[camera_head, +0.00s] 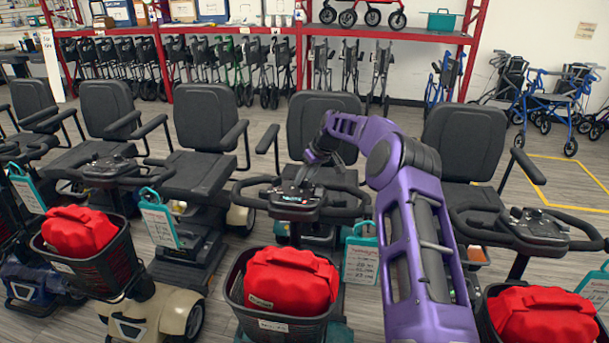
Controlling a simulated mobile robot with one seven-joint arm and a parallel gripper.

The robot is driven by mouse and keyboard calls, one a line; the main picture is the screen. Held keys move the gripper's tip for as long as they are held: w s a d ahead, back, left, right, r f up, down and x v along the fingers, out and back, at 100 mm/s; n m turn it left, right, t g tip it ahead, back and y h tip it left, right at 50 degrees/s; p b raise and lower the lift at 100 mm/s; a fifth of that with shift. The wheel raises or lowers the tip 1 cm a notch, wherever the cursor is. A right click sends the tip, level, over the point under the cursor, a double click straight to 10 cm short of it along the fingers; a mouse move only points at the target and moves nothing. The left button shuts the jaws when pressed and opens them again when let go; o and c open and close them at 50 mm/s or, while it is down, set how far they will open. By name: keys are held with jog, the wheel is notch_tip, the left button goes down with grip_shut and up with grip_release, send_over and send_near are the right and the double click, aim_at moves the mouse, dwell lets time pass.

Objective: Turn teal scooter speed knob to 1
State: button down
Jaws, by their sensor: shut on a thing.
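The teal scooter stands in the middle of the row, with a black seat, black looped handlebars and a dark console (291,207). Teal body parts (343,331) show low behind its basket. My purple arm reaches in from the lower right, and its gripper (302,183) points down at the far part of this console. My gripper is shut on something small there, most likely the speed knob. The knob and its number marks are hidden or too small to read.
A front basket (281,326) holds a red bag (291,281). A teal-framed tag (361,262) hangs to the right. A beige scooter (157,318) stands left, another scooter (537,231) right. Red shelving (300,45) with folded walkers stands behind. Gaps between scooters are narrow.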

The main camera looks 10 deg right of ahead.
jog(key=shift+w+d+n+g+y+p, duration=0.1)
jog(key=shift+n+g+y+p, duration=0.45)
jog(key=shift+n, duration=0.95)
jog(key=shift+y, duration=0.25)
jog(key=shift+c, duration=2.4)
grip_release()
jog(key=v, duration=1.7)
jog(key=shift+r, duration=0.2)
